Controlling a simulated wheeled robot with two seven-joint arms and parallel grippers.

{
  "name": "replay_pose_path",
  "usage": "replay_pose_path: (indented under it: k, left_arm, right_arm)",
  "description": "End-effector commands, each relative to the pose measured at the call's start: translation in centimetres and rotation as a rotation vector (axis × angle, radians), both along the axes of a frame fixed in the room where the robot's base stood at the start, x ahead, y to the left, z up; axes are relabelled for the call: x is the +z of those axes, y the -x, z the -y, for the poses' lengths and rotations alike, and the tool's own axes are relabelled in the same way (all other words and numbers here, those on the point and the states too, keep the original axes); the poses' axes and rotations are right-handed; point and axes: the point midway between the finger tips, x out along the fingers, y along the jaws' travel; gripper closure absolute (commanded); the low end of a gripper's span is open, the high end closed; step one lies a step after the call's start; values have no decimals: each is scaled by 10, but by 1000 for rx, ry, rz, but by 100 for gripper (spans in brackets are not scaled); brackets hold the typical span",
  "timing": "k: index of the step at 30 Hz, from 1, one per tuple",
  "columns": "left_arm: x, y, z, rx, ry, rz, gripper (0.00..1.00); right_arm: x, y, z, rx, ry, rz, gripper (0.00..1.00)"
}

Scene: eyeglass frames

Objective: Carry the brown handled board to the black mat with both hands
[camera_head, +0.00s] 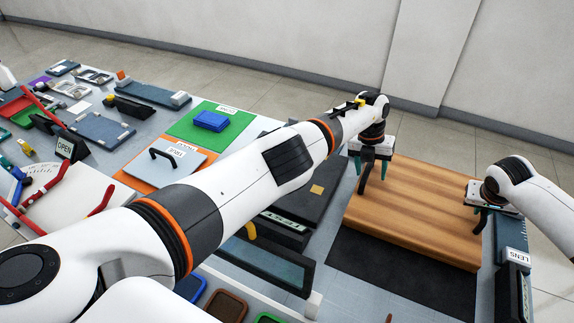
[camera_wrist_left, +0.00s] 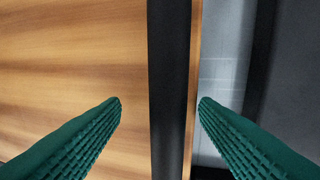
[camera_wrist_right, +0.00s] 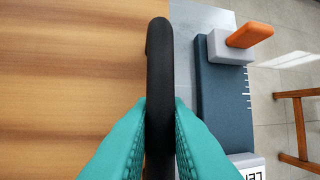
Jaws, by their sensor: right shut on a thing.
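The brown board (camera_head: 420,205) has striped wood grain and a black handle at each side. It covers the far part of the black mat (camera_head: 385,270) in the head view; I cannot tell whether it touches it. My left gripper (camera_head: 371,177) is over the board's left side. In the left wrist view the left black handle (camera_wrist_left: 170,60) runs between its spread green fingers, with gaps on both sides. My right gripper (camera_head: 482,212) is at the right edge. In the right wrist view its fingers are closed on the right black handle (camera_wrist_right: 158,60).
A blue-grey LENS block (camera_head: 512,245) stands close to the board's right edge. A dark tray (camera_head: 305,195) lies to its left. A green mat (camera_head: 210,130) and several tools fill the table's left side. My left arm hides much of the middle.

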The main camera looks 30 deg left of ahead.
Motion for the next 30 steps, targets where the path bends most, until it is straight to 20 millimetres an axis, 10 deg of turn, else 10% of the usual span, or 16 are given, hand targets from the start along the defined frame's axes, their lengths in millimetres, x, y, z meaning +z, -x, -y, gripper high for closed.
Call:
replay_pose_path:
  k: [6, 30]
  left_arm:
    - [-4, 2, -3, 3, -6, -6, 45]
    - [21, 1, -8, 3, -8, -5, 45]
  right_arm:
    - [0, -1, 1, -1, 1, 2, 60]
    - [25, -1, 3, -6, 4, 2, 60]
